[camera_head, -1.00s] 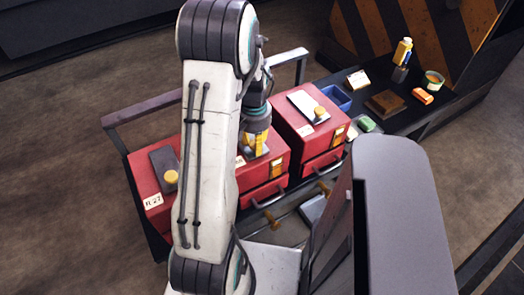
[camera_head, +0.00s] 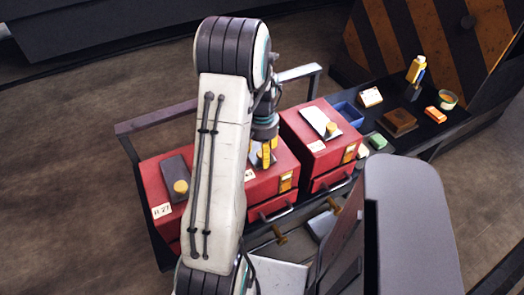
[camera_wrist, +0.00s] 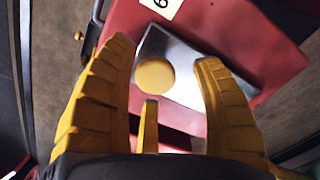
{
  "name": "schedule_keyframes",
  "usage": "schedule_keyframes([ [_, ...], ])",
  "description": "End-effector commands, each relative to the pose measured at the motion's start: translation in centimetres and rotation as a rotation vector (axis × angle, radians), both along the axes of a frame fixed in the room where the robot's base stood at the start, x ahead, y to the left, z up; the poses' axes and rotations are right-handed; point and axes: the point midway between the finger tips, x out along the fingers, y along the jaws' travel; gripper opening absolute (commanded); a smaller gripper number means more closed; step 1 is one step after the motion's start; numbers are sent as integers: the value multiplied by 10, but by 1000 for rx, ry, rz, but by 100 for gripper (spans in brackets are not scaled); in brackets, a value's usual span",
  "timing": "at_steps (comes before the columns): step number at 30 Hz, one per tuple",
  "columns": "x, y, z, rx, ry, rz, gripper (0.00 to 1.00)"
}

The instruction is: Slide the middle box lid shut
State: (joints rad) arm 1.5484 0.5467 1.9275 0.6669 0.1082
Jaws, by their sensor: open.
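The middle red box (camera_head: 268,186) stands between two other red boxes on a dark cart, partly hidden by my arm in the head view. Its lid is a grey metal plate (camera_wrist: 195,75) with a round yellow knob (camera_wrist: 154,76); both show in the wrist view. A dark gap shows beside the plate's near edge. My gripper (camera_wrist: 163,58) is open, with its yellow fingers spread on either side of the knob in the picture. I cannot tell whether they touch the plate. In the head view my gripper (camera_head: 267,153) is over the box top.
The left box (camera_head: 150,185) and right box (camera_head: 305,125) have similar plates and knobs. A cart rail (camera_head: 165,115) runs behind. A blue tray (camera_head: 347,113), a brown block (camera_head: 400,121), a yellow bottle (camera_head: 416,69) and small items lie at the right.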

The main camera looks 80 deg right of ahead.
Motion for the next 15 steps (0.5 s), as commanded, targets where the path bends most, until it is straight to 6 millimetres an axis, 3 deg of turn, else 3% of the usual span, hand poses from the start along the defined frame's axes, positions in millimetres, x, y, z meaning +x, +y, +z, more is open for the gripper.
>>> schedule_keyframes([
  [8, 0, -1, 15, -3, 0, 0, 61],
  [15, 0, -1, 55, -6, 0, 0, 61],
])
